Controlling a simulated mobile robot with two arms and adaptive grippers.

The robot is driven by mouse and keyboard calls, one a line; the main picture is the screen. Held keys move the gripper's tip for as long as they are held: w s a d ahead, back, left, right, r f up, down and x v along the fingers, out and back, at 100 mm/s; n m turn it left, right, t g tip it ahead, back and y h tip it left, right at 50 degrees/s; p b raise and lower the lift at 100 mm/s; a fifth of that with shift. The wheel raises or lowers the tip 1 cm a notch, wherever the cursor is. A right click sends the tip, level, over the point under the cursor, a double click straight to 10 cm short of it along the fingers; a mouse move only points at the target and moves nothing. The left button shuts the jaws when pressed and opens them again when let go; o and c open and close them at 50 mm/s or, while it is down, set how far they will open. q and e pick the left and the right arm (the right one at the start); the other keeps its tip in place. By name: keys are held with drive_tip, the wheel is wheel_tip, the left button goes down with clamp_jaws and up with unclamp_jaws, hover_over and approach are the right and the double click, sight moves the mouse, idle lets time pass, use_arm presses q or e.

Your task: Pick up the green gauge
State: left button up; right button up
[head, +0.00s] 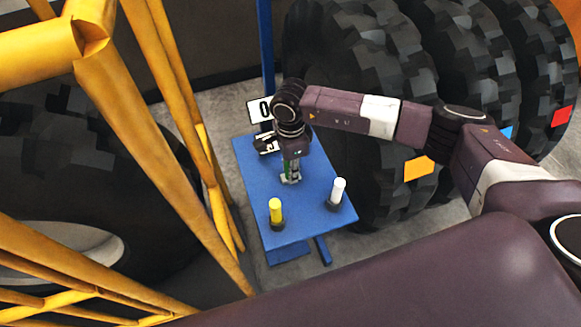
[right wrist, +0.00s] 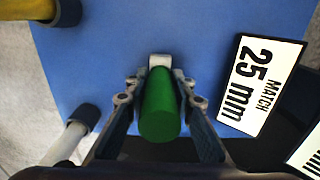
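The green gauge (right wrist: 160,108) is a green cylinder, seen nearly end-on in the right wrist view, above the blue table. My right gripper (right wrist: 161,82) has its fingers close on both sides of it and looks shut on it. In the head view the right gripper (head: 291,178) points down over the table, with a strip of the green gauge (head: 287,167) showing between its fingers. The lower end of the gauge is largely hidden, so I cannot tell whether it touches the table. My left gripper is not in view.
A yellow gauge (head: 275,210) and a white gauge (head: 338,190) stand in dark bases on the blue table (head: 302,233). A "MATCH 25 mm" card (right wrist: 259,84) lies near the gripper. Yellow railing (head: 150,140) rises left; large tyres (head: 350,165) stand behind and right.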

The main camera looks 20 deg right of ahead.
drive_tip(key=c, duration=0.4)
drive_tip(key=shift+r, duration=0.1)
